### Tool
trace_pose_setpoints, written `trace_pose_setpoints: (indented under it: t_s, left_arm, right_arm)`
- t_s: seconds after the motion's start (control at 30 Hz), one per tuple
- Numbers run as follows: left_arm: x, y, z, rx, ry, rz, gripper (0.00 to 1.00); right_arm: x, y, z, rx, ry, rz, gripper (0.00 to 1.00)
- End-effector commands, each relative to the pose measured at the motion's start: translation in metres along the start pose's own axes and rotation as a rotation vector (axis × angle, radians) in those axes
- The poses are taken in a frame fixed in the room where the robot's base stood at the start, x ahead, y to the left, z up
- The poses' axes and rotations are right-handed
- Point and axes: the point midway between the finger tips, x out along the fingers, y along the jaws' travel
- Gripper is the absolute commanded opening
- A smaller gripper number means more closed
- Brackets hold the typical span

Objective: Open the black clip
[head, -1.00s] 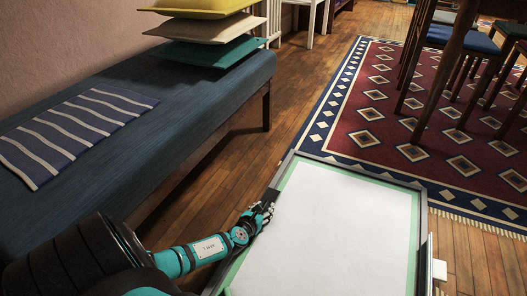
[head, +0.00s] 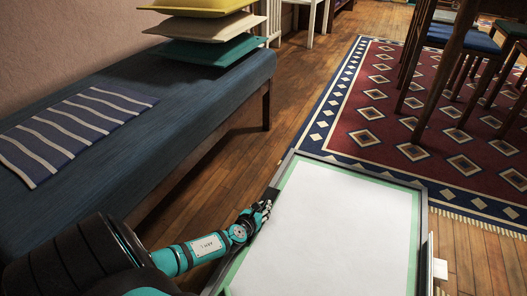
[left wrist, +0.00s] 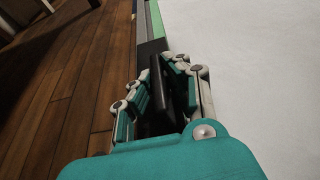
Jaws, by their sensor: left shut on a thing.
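The black clip (left wrist: 158,82) shows in the left wrist view as a dark upright piece between my finger pads, at the left edge of a white board. My left gripper (left wrist: 163,86) is shut on it, with a segmented finger on each side. In the head view my left gripper (head: 261,212) is at the board's left edge, and its fingers hide most of the clip there. The board (head: 325,230) has a white face, a pale green border and a dark frame. My right gripper is not in view.
A blue bench (head: 180,120) with a striped cloth (head: 70,135) and stacked cushions (head: 213,50) stands at the left. A small white block (head: 439,269) is at the board's right edge. A patterned rug (head: 400,130) and chairs are beyond. Wooden floor is clear between bench and board.

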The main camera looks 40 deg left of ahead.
Motion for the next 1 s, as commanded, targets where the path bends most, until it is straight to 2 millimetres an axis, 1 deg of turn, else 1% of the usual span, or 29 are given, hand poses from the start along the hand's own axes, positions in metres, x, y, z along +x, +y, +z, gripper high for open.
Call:
trace_pose_setpoints:
  t_s: [0.03, 0.27, 0.5, 0.6, 0.77, 1.0]
  left_arm:
    - [0.0, 0.002, -0.002, -0.017, 0.0, -0.008, 0.0]
    - [-0.001, 0.008, 0.0, -0.158, 0.0, -0.068, 0.0]
    - [-0.003, 0.018, 0.004, -0.37, 0.001, -0.152, 0.0]
    - [-0.004, 0.023, 0.007, -0.463, 0.0, -0.188, 0.0]
    - [-0.005, 0.031, 0.012, -0.603, -0.001, -0.246, 0.0]
    - [-0.007, 0.044, 0.015, -0.812, -0.001, -0.332, 0.0]
  right_arm:
    - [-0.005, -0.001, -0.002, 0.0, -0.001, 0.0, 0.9]
    - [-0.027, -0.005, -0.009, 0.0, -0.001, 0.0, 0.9]
    - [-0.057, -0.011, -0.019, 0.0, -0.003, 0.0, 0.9]
    - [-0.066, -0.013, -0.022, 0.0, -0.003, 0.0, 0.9]
    - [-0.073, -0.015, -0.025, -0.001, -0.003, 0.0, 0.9]
    - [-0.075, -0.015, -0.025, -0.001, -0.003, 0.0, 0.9]
